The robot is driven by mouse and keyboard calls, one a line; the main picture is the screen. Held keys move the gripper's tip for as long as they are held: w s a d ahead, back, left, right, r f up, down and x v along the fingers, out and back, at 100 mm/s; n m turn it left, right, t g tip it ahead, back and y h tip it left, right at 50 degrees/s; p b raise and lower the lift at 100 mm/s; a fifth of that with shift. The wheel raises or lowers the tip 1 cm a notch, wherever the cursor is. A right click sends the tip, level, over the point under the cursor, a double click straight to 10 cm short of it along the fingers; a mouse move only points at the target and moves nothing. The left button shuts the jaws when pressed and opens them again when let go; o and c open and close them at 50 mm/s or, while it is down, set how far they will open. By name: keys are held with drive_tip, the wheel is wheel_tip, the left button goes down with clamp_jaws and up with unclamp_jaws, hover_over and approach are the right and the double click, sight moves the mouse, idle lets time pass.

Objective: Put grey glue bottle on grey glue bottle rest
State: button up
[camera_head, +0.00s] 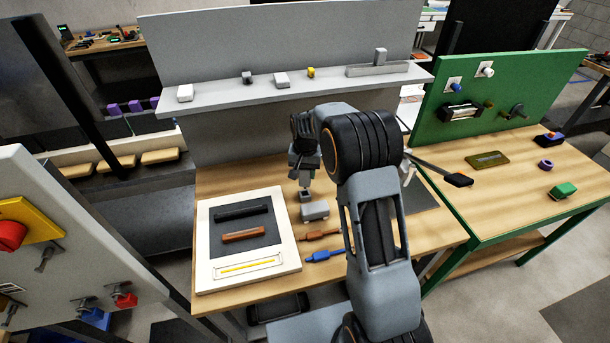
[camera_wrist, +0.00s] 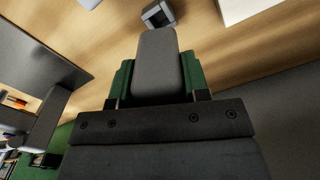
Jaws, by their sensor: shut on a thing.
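My gripper (camera_wrist: 157,85) is shut on a smooth grey block-like thing, which I take to be the grey glue bottle (camera_wrist: 158,62). In the wrist view the bottle sits between the green finger pads and its rounded end points away from me. In the head view my gripper (camera_head: 304,172) is above the wooden table, and the bottle is hard to make out there. A small grey open-topped holder (camera_head: 306,196), likely the rest, stands on the table just below the gripper. It also shows just beyond the bottle's end in the wrist view (camera_wrist: 158,14). The bottle looks apart from it.
A light grey block (camera_head: 315,210) stands close in front of the holder. Orange (camera_head: 320,235) and blue (camera_head: 325,255) tools lie nearer. A white-framed tray (camera_head: 205,250) is at left. A grey shelf (camera_head: 225,100) with small items runs behind; a green-panelled bench (camera_head: 440,130) stands right.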

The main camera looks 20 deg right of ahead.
sight(305, 178)
drive_tip(key=shift+f, duration=0.95)
drive_tip(key=shift+f+b, duration=0.45)
drive_tip(key=shift+f, duration=0.2)
drive_tip(key=o, duration=1)
